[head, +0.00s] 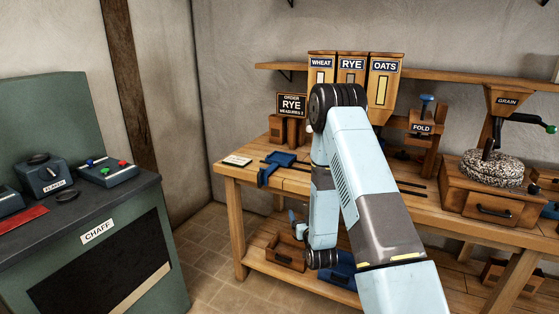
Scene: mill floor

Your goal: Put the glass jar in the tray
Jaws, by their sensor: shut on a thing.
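I cannot make out the glass jar in the head view. My arm crosses the middle of the picture, rises over the bench and bends down in front of it. My gripper does not show; the arm ends at a dark wrist joint low by the lower shelf. A blue open container (341,276) is partly visible on the lower shelf, behind my arm. I cannot tell whether it is the tray.
The wooden bench (232,172) carries a blue clamp (267,178), a sign (291,105) and a stone mill (490,170). A wooden box (286,254) sits on the lower shelf. A green chaff cabinet (110,240) stands left, with open floor (210,255) between.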

